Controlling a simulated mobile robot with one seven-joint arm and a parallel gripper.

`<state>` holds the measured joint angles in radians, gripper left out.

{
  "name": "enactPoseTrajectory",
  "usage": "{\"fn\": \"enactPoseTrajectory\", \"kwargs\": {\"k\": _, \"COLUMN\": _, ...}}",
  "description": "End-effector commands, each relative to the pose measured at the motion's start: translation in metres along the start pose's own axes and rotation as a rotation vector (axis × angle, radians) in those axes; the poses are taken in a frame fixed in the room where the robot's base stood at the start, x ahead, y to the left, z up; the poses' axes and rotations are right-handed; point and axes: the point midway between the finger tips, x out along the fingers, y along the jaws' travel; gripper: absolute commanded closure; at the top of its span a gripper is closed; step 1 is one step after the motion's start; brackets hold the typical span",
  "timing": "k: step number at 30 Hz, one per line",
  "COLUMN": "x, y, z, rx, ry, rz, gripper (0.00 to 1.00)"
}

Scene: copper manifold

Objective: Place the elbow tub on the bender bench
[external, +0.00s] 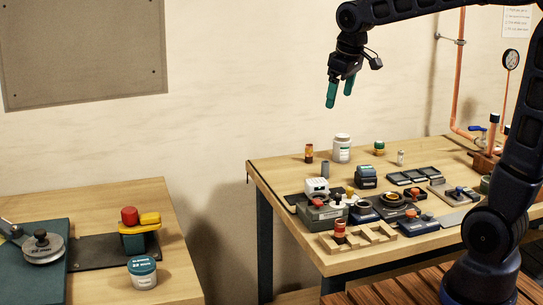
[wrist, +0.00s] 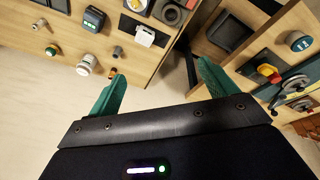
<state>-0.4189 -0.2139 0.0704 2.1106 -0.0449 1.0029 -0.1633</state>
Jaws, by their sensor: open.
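My gripper (external: 339,100) is open and empty, high in the air above the back left of the right-hand table. Its two green fingers stand apart in the wrist view (wrist: 161,70). A round white tub with a teal lid and label (external: 142,274) stands upright at the front of the bender bench (external: 185,272), left; it also shows in the wrist view (wrist: 299,41). A white jar with a pale lid (external: 342,150) stands at the back of the right-hand table. I cannot read either label well enough to tell which is the elbow tub.
The bender bench holds a pipe bender (external: 42,247) on a teal plate and a red, yellow and teal item (external: 133,228) on a dark mat. The right-hand table (external: 285,165) is crowded with small tools, trays and a wooden rack (external: 357,239). A gap separates the tables.

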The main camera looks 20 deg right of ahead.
Motion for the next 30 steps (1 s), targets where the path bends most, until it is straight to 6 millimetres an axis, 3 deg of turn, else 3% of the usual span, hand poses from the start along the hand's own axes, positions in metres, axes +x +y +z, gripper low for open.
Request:
{"fn": "enactPoseTrajectory", "kwargs": {"k": 3, "x": -0.011, "y": 0.025, "z": 0.046, "rx": 0.108, "ry": 0.020, "rz": 0.022, "gripper": 0.15}}
{"fn": "enactPoseTrajectory", "kwargs": {"k": 9, "x": -0.021, "y": 0.052, "z": 0.122, "rx": 0.284, "ry": 0.052, "rz": 0.054, "gripper": 0.15}}
{"fn": "enactPoseTrajectory", "kwargs": {"k": 18, "x": -0.019, "y": 0.062, "z": 0.226, "rx": 0.533, "ry": 0.106, "rz": 0.098, "gripper": 0.15}}
{"fn": "enactPoseTrajectory", "kwargs": {"k": 24, "x": -0.012, "y": 0.059, "z": 0.265, "rx": 0.633, "ry": 0.128, "rz": 0.115, "gripper": 0.15}}
{"fn": "enactPoseTrajectory", "kwargs": {"k": 30, "x": -0.009, "y": 0.057, "z": 0.274, "rx": 0.659, "ry": 0.133, "rz": 0.119, "gripper": 0.15}}
